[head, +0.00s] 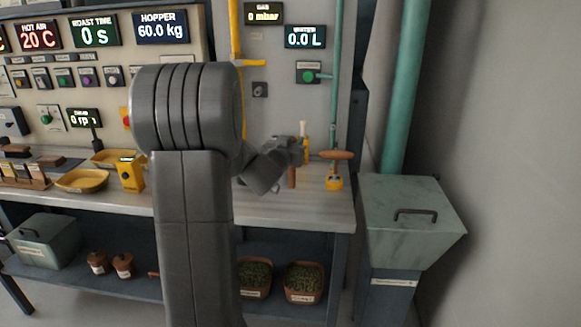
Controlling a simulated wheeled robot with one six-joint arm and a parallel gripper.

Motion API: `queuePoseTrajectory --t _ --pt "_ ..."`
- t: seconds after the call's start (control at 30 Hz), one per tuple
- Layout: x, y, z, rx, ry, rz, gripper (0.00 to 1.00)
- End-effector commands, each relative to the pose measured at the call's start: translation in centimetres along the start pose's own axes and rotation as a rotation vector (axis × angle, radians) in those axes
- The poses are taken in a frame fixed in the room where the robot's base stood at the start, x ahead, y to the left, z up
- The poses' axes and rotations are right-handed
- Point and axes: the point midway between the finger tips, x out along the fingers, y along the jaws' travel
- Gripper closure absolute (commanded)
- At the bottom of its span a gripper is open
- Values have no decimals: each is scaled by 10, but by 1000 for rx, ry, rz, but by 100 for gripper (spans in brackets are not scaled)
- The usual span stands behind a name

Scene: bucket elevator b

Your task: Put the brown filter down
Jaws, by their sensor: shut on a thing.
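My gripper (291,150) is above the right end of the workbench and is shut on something. A small brown piece, which looks like the brown filter (291,178), shows upright just below the jaws. Most of it is hidden by the gripper and wrist. I cannot tell whether its lower end touches the bench top (300,210).
A yellow tool with a brown crosswise handle (338,155) stands right of my gripper, and a white-and-yellow upright item (303,130) is behind it. Yellow dishes (82,181) and a yellow box (131,175) are left. The front right bench top is clear. A lidded bin (410,215) stands beyond it.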

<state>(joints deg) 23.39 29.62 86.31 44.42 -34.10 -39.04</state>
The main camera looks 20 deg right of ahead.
Motion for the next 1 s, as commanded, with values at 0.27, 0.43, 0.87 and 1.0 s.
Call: queuePoseTrajectory --t 0.27,0.43,0.87,1.0 --pt "0 0 27 0 0 0 100" --pt "0 -1 50 -1 0 -1 100" --pt "0 0 54 1 2 0 73" --pt "0 0 54 1 2 0 61"
